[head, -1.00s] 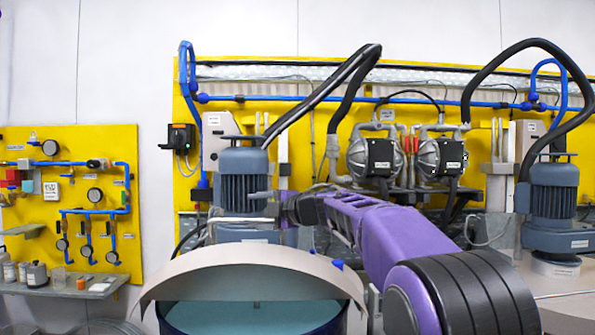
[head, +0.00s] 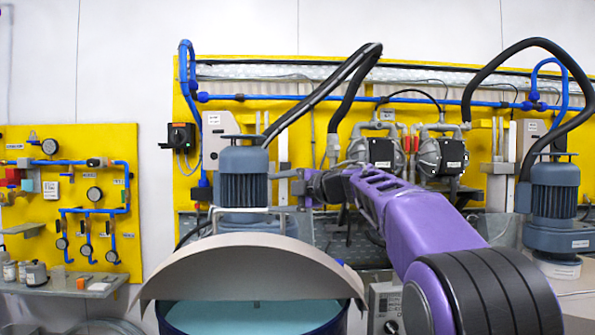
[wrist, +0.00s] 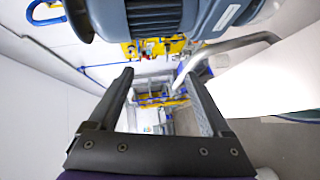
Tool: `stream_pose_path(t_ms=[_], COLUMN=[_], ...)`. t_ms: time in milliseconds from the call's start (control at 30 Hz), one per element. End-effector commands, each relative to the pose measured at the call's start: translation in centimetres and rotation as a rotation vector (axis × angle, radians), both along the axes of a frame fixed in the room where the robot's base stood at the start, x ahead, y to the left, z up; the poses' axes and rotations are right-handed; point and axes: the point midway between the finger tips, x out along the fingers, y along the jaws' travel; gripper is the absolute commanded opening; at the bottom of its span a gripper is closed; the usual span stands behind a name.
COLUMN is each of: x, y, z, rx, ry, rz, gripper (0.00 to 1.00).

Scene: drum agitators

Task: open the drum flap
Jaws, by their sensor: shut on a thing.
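The drum flap (head: 250,265) is a beige curved lid, tilted up at the front over the blue drum (head: 180,318), with a pale blue surface showing beneath it. Its grey metal bar handle (head: 250,208) stands above the flap. In the wrist view the fingers of my gripper (wrist: 160,72) stand apart, with the handle (wrist: 235,44) running up to the right fingertip. The flap (wrist: 270,82) fills the right side there.
A blue-grey motor (head: 243,178) stands close behind the flap and fills the top of the wrist view (wrist: 150,15). Pumps (head: 385,152) and hoses are on the yellow panel behind my arm. A control box (head: 385,308) is right of the drum.

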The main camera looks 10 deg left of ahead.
Motion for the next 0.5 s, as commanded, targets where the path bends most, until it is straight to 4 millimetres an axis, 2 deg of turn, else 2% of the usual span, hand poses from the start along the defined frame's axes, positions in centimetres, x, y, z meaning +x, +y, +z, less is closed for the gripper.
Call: stream_pose_path(t_ms=[33,500], x=[-0.3,-0.2], y=[-0.7,-2.7], z=[2.2,3.6], rx=[0.009,0.002], ry=[-0.027,-0.016], rz=[-0.007,0.002], gripper=[0.46,0.46])
